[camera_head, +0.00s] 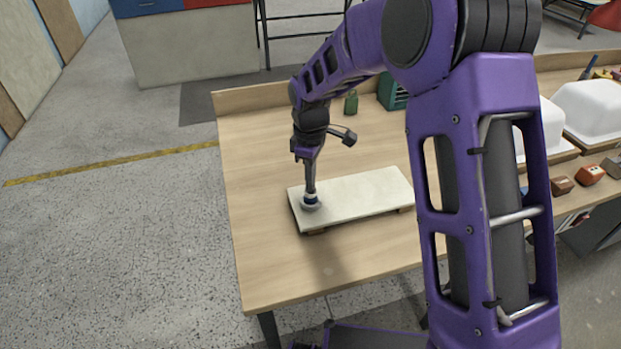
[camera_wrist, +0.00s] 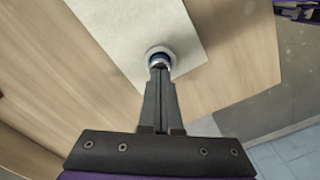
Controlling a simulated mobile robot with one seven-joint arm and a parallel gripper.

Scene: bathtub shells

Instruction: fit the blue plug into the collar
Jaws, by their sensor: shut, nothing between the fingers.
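The white board (camera_head: 362,197) lies on the wooden table. A pale round collar (camera_head: 311,206) stands near the board's left end. The blue plug (camera_head: 311,197) shows as a dark blue band at the collar, directly under my gripper (camera_head: 310,190). In the wrist view the plug (camera_wrist: 159,59) sits inside the ring of the collar (camera_wrist: 149,52). My gripper (camera_wrist: 159,70) is shut with its fingers together, pointing down, its tips at or just above the plug. The fingers hide part of the plug, so I cannot tell how deep it sits.
A green bottle (camera_head: 351,103) and a teal crate (camera_head: 392,92) stand at the table's back. White tub shells (camera_head: 590,108) and small red blocks (camera_head: 590,174) are at the right. The table (camera_head: 260,240) left and front of the board is clear.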

